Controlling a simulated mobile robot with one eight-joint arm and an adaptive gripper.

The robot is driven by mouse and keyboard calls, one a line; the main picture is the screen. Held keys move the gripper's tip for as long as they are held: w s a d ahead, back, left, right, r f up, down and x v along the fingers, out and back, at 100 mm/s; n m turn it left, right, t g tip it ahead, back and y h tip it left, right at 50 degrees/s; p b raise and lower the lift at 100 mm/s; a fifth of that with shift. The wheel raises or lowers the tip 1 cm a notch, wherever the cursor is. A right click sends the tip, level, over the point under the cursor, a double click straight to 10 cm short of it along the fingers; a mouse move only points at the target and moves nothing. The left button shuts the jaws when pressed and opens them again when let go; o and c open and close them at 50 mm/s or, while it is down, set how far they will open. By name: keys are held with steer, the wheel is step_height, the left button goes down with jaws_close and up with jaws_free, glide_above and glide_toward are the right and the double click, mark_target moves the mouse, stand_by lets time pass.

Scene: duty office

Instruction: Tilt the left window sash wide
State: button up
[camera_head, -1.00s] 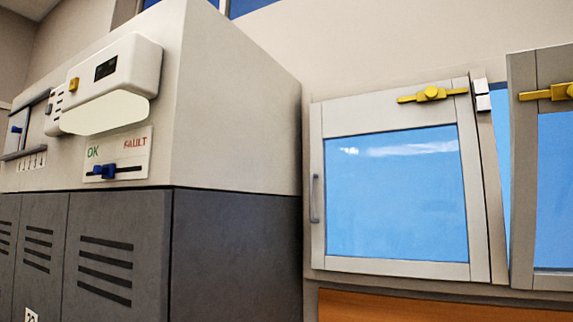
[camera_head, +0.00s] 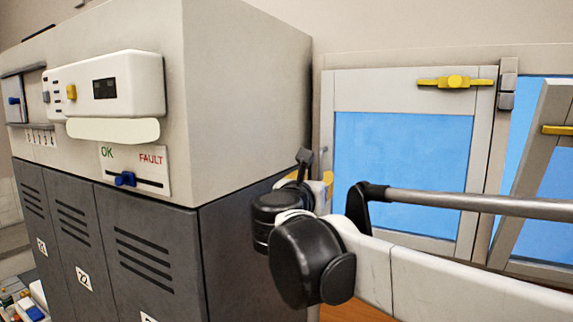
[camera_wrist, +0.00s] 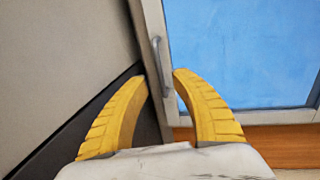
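The left window sash (camera_head: 345,93) has a pale frame, blue glass and a yellow latch (camera_head: 456,82) at its top; it looks upright in its opening. In the head view only bits of yellow show past my wrist.
A right sash (camera_head: 530,165) leans away from its frame at the right. A grey cabinet (camera_head: 250,240) with a pale upper box (camera_head: 240,100) stands close on the left of the window. Brown wood (camera_wrist: 275,142) runs below the sash.

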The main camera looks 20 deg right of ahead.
mark_target(320, 172)
steer(key=p+x, duration=0.1)
steer(key=x, duration=0.6)
steer(key=shift+w, duration=0.1)
steer(key=shift+f, duration=0.1)
jaws_close()
